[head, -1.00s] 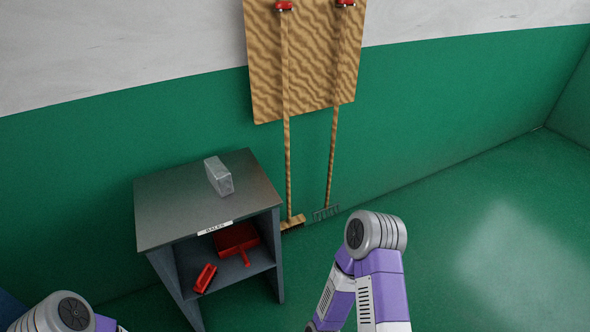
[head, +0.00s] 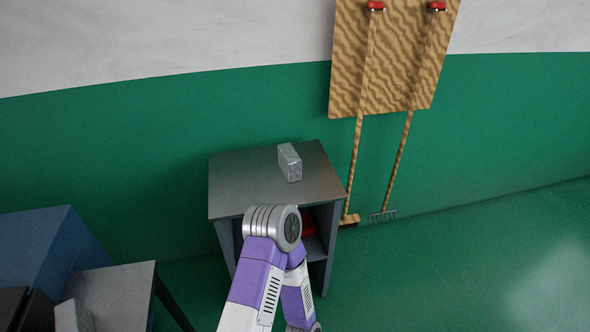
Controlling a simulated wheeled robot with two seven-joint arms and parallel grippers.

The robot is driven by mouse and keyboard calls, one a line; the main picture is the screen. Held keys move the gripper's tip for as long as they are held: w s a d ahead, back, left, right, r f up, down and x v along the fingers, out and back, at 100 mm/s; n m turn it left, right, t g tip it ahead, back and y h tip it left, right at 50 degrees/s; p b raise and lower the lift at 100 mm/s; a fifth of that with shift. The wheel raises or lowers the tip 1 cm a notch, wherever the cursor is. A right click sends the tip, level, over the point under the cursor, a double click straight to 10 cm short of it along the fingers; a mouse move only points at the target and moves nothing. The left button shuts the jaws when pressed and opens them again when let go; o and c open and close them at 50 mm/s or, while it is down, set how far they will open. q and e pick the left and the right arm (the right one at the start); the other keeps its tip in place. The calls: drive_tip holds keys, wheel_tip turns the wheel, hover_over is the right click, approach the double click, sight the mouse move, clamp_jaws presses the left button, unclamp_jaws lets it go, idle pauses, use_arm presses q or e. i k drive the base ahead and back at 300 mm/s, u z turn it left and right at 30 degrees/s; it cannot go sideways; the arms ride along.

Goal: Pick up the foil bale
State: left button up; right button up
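The foil bale (head: 290,163), a small silvery block, stands on the grey top of a small cabinet (head: 240,180), toward its back right. It is fully in view, and nothing touches it. My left arm rises from the bottom in front of the cabinet, its elbow overlapping the cabinet's front edge in the picture. Neither gripper is in view. My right arm is out of the picture.
A red item (head: 308,224) shows partly on the cabinet's shelf behind my arm. A broom (head: 357,150) and a rake (head: 397,160) hang on a wooden board (head: 390,60) at right. A blue box (head: 40,250) and a grey table (head: 120,290) are at lower left. Floor at right is clear.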

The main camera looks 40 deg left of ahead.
sight(289, 161)
drive_tip(key=k, duration=0.8)
drive_tip(key=u, duration=0.95)
drive_tip(key=i, duration=1)
drive_tip(key=u, duration=0.05)
drive_tip(key=k, duration=0.5)
drive_tip(key=z, duration=0.85)
drive_tip(key=i, duration=0.6)
drive_tip(key=u, duration=0.45)
